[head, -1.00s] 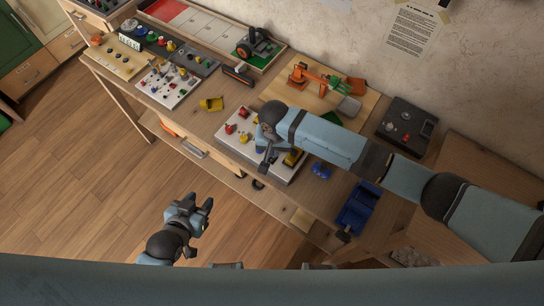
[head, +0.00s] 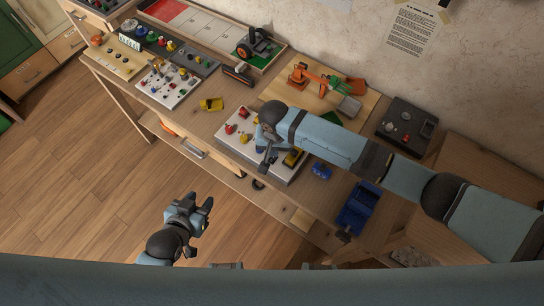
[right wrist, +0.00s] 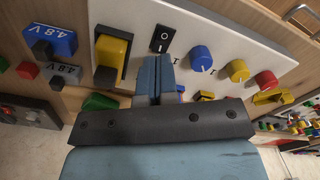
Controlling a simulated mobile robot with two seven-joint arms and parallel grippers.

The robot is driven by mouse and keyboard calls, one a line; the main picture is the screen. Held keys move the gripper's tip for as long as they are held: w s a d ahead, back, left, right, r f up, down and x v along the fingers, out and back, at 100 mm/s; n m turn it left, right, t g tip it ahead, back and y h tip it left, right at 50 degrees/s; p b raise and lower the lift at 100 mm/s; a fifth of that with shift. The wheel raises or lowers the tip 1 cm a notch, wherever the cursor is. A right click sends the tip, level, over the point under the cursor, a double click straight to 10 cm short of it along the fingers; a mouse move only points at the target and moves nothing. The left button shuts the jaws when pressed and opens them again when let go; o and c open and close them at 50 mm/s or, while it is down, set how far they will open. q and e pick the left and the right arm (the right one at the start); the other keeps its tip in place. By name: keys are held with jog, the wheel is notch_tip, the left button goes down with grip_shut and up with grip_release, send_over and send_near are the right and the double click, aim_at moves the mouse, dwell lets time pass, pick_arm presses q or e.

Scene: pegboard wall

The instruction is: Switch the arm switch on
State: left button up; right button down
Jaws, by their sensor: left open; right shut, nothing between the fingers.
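A white panel (head: 230,146) with knobs and switches lies on the bench under my right arm. In the head view my right gripper (head: 266,163) hides part of the panel. My left gripper (head: 203,208) is open and empty, over the floor before the bench.
Beside the rocker are a yellow block on a black base (right wrist: 112,55), a blue knob (right wrist: 201,57), a yellow knob (right wrist: 237,70) and a red knob (right wrist: 267,80). An orange arm model (head: 312,75) stands behind.

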jog(key=shift+f+b, duration=0.4)
jog(key=shift+f, duration=0.85)
dwell(0.8)
jog(key=shift+r+p, duration=0.85)
jog(key=shift+p, duration=0.1)
notch_tip(320, 180, up, 2)
jog(key=p, duration=0.3)
jog(key=shift+r, duration=0.15)
notch_tip(320, 180, up, 3)
jog(key=p, duration=0.3)
jog(key=shift+r+p, duration=0.1)
jog(key=shift+p, duration=0.2)
